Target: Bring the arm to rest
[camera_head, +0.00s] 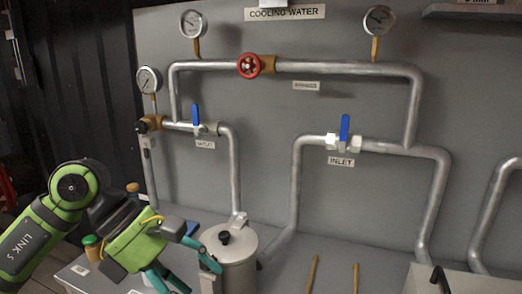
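My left arm comes in from the left, and its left gripper (201,277) is low in the view. Its teal fingers are spread apart, with no object visible between them. The fingers point right and down, beside the metal pot with a black knob on its lid (237,262). One fingertip overlaps the pot's left side in the picture; I cannot tell whether it touches. My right gripper is not in view.
A grey panel carries pipes with a red handwheel (249,66), a blue outlet lever (195,114) and a blue inlet lever (344,128), both upright. Gauges (193,24) stand above. Two wooden handles (312,274) rise at the front. The surface right of the pot is partly clear.

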